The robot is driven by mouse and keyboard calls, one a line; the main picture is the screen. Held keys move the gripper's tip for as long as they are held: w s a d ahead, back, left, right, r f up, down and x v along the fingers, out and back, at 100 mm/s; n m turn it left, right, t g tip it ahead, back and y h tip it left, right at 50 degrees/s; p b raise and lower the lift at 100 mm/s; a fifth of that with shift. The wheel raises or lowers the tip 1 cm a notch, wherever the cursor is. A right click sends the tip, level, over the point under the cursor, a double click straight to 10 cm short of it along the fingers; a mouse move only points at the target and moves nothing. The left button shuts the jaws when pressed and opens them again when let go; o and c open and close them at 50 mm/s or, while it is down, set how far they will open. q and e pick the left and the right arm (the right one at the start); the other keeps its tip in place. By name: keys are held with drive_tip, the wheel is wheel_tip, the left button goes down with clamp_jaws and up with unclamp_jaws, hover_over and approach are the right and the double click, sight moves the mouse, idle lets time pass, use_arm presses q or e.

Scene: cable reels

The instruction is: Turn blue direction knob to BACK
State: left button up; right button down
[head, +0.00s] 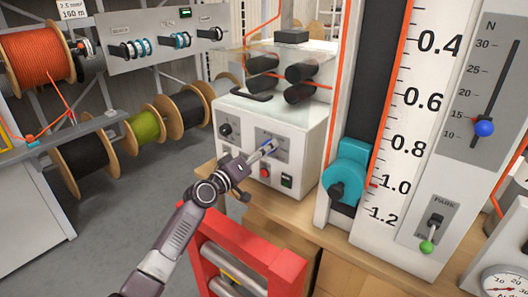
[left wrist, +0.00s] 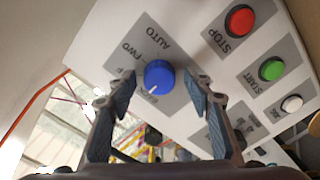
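The blue direction knob (left wrist: 159,73) sits on a grey label plate on a white control panel, with a white pointer mark on its face. The mark points down and to the left in the left wrist view, towards a partly legible label that looks like BACK. AUTO and FWD are printed above and to the left of the knob. My left gripper (left wrist: 160,80) is open, with one finger on each side of the knob and a gap on both sides. In the head view the left gripper (head: 262,152) is at the machine's front and partly covers the knob.
A red STOP button (left wrist: 239,20), a green START button (left wrist: 271,68) and a white button (left wrist: 291,104) are beside the knob. A black knob (head: 225,130) is left on the same panel. A red roller frame (head: 285,270) stands below my left arm.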

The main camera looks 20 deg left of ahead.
use_arm(q)
drive_tip(key=v, duration=1.2)
drive_tip(key=shift+d, duration=0.1)
